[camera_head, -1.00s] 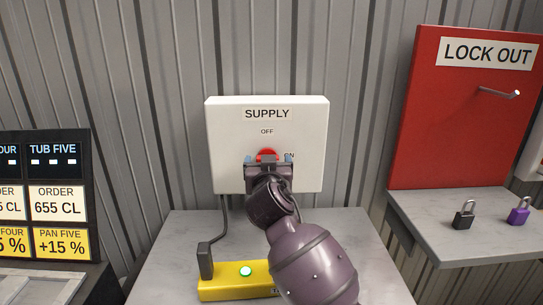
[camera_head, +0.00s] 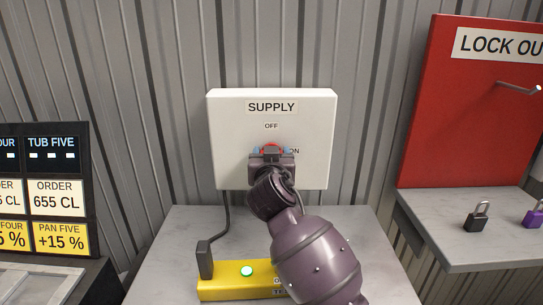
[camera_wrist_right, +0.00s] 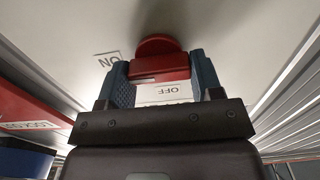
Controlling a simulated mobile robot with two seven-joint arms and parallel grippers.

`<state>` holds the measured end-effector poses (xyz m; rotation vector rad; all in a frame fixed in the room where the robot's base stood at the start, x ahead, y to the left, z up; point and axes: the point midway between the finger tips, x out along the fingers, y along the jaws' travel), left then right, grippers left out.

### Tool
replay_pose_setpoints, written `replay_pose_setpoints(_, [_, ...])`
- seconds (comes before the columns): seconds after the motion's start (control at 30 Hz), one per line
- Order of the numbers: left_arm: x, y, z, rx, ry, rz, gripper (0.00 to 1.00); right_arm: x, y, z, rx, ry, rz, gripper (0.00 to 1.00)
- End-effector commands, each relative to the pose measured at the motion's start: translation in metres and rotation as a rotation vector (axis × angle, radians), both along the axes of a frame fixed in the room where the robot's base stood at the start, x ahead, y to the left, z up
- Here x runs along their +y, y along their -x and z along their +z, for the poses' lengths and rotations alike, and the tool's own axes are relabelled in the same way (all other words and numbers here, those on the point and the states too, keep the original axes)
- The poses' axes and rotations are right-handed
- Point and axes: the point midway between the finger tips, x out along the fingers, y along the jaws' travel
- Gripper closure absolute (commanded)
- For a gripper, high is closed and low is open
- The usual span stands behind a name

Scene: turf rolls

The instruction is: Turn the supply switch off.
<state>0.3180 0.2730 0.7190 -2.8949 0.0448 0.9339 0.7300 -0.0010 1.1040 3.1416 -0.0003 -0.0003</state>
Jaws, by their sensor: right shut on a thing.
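The supply switch is a white box (camera_head: 225,140) on the corrugated wall, labelled SUPPLY, with OFF above the knob and ON to its right. My right gripper (camera_head: 271,151) is at the box front, shut on the red switch knob (camera_head: 272,147). In the right wrist view the blue fingertips (camera_wrist_right: 165,82) lie on either side of the red knob (camera_wrist_right: 160,66). The OFF label (camera_wrist_right: 168,90) shows between the fingers and the ON label (camera_wrist_right: 108,60) beside them. My gripper hides much of the knob in the head view. My left gripper is not in view.
A yellow unit (camera_head: 225,281) with a lit green button stands on the grey counter (camera_head: 185,235) below the box. At right, a red LOCK OUT board (camera_head: 440,120) stands above a shelf with a black padlock (camera_head: 477,217) and a purple padlock (camera_head: 534,216). An order board (camera_head: 60,145) is at left.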

Motion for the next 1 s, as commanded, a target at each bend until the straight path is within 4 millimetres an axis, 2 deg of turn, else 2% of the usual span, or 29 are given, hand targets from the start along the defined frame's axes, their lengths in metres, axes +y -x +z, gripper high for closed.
replay_pose_setpoints(0.23, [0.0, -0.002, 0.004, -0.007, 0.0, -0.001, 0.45, 0.0, 0.0, 0.001, -0.001, 0.018, 0.0, 0.64])
replay_pose_setpoints(0.47, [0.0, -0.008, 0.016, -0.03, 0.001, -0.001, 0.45, 0.0, 0.001, 0.004, -0.002, 0.113, -0.001, 0.64])
replay_pose_setpoints(0.67, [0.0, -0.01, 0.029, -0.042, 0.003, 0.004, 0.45, 0.001, 0.001, 0.006, -0.003, 0.272, -0.001, 0.64])
replay_pose_setpoints(1.0, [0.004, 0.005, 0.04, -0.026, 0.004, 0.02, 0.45, 0.002, 0.0, 0.005, -0.002, 0.596, -0.002, 0.64])
